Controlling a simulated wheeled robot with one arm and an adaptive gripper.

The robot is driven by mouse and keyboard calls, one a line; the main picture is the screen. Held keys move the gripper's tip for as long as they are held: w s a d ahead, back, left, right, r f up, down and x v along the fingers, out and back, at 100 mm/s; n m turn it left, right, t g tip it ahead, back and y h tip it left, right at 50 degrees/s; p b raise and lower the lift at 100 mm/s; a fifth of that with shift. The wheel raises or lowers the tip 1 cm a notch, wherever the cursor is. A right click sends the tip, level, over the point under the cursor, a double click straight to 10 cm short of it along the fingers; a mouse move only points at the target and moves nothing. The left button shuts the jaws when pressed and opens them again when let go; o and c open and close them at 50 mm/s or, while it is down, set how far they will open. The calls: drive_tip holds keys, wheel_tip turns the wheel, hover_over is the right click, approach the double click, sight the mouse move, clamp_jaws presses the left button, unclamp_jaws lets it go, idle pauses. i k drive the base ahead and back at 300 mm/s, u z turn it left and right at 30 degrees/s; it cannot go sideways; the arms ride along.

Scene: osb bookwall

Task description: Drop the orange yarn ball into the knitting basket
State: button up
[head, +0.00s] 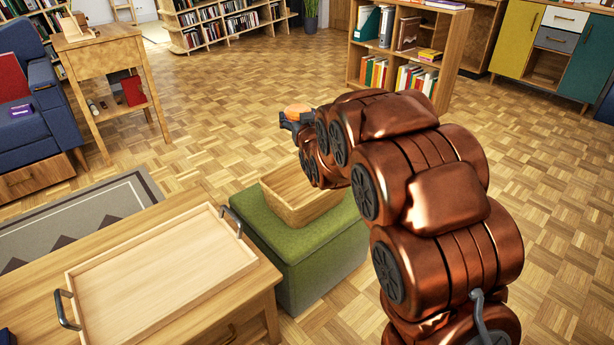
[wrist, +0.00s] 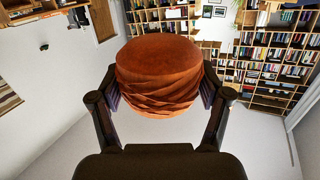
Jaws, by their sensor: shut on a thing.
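My gripper (head: 291,120) is shut on the orange yarn ball (head: 298,109), which shows as a small orange patch at the fingertips. In the wrist view the ball (wrist: 159,75) is rust-orange, round and folded on its lower side, and sits between both fingers of my gripper (wrist: 160,95). A light wooden open box, which seems to be the knitting basket (head: 318,208), stands on a green ottoman (head: 285,250). In the head view my gripper and the ball appear above and beyond the box. My arm hides part of the box's far right side.
A wooden tray (head: 150,285) with dark handles lies on a low table (head: 185,212) at lower left. A blue armchair (head: 30,125) and a small side table (head: 105,55) stand at left. A low bookcase (head: 440,45) stands behind my arm. The parquet floor (head: 230,110) between is clear.

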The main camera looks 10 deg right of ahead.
sight(306, 190)
drive_tip(key=u, duration=4.05)
drive_tip(key=k, duration=2.7)
drive_tip(key=z, duration=0.25)
